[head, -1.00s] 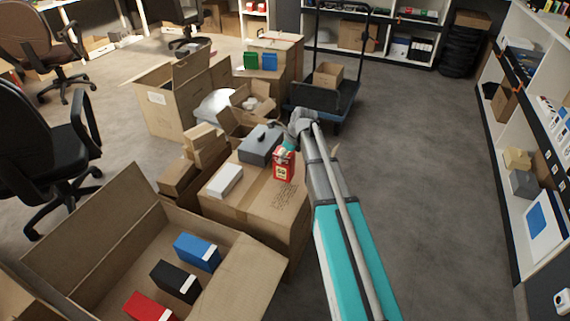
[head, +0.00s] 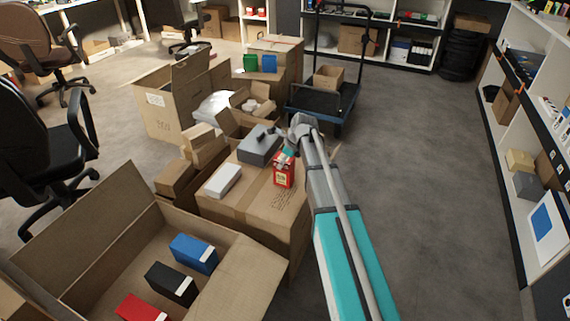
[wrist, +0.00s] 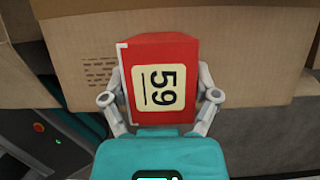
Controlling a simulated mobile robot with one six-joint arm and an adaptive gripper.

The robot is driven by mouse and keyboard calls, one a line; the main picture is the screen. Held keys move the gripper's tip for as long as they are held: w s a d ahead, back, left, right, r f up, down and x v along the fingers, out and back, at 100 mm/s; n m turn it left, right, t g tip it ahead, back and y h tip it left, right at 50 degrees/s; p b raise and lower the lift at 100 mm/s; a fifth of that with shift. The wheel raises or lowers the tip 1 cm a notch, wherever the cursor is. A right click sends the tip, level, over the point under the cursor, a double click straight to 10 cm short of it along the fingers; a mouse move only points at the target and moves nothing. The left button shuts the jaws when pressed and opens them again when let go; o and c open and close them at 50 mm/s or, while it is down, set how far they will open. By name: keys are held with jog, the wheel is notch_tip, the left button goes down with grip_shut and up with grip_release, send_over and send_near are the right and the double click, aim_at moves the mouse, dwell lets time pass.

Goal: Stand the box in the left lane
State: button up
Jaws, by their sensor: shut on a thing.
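A red box (head: 284,174) with a pale label is in my gripper (head: 287,158), at the right part of a closed carton's top (head: 255,196). In the wrist view the red box (wrist: 180,50) shows its label, "59", turned sideways. The fingers of my gripper (wrist: 162,88) lie along its two sides, shut on it. I cannot tell whether its base touches the carton. No marked left lane is clear to me.
A white box (head: 223,181) and a grey case (head: 260,146) lie on the same carton. An open carton (head: 245,272) in front holds blue, black and red boxes. A trolley (head: 322,100) stands behind. The floor at right (head: 425,180) is clear.

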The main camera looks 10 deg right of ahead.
jog(key=shift+f, duration=0.15)
jog(key=o, duration=1.1)
jog(key=shift+o, duration=0.2)
jog(key=p+v, duration=0.3)
jog(key=shift+r, duration=0.35)
jog(key=p+v, duration=0.8)
jog(key=shift+d+r, duration=0.2)
jog(key=shift+r, duration=0.1)
jog(key=shift+s, duration=0.2)
